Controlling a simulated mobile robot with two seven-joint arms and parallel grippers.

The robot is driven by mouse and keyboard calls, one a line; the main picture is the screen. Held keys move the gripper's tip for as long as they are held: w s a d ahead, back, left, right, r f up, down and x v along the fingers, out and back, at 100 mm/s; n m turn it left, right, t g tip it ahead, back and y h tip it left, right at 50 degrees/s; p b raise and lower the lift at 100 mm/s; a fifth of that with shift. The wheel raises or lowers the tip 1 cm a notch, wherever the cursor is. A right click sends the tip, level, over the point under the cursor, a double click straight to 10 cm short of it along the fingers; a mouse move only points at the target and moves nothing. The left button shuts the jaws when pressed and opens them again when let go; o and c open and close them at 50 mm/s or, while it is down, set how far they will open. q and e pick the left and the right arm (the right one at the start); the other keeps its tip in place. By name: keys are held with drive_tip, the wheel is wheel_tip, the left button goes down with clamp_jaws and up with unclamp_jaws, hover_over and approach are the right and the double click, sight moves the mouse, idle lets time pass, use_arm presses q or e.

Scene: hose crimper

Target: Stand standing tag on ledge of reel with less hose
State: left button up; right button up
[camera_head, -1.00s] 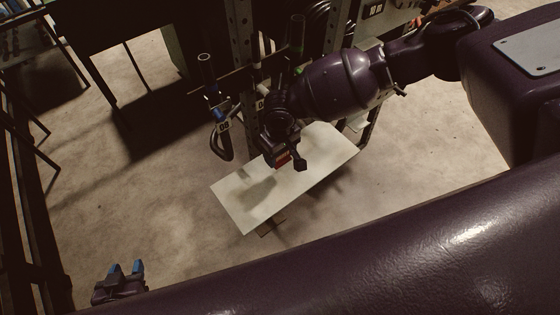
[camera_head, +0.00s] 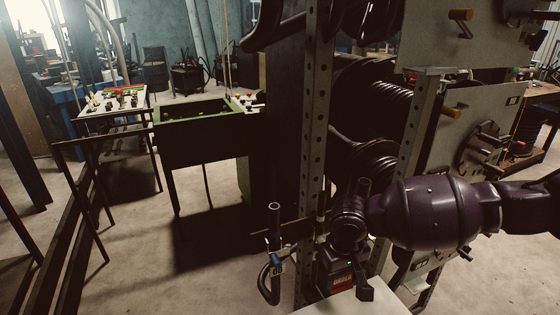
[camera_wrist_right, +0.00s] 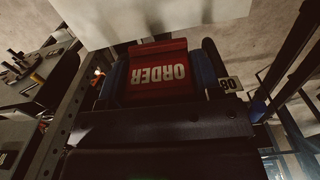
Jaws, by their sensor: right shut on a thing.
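My right gripper (camera_head: 346,262) is shut on a red standing tag (camera_head: 342,280) in front of the rack. In the right wrist view the tag (camera_wrist_right: 158,75) sits between blue finger pads and reads "ORDER", upside down. Dark hose reels are stacked in the rack: a middle reel (camera_head: 393,98) with ribbed coils and a lower reel (camera_head: 372,160), partly hidden by the post and my right arm. I cannot tell which has less hose, and no reel ledge shows clearly. My left gripper is out of view.
A perforated post (camera_head: 316,120) stands close left of my right gripper. A pale board (camera_head: 385,303) lies below it. A hooked hose end (camera_head: 267,280) hangs at left. Grey panels with handles (camera_head: 450,110) stand at right. A green bin (camera_head: 200,135) stands further back, beyond open floor.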

drive_tip(key=shift+m, duration=0.8)
drive_tip(key=r, duration=0.2)
drive_tip(key=d+r, duration=0.1)
drive_tip(key=r, duration=0.1)
drive_tip(key=shift+d+r, duration=0.2)
drive_tip(key=shift+r, duration=0.1)
drive_tip(key=shift+m, duration=0.8)
drive_tip(key=d, duration=0.1)
drive_tip(key=s+d, duration=0.1)
drive_tip(key=d, duration=0.2)
drive_tip(key=shift+s+d, duration=0.1)
drive_tip(key=shift+s, duration=0.2)
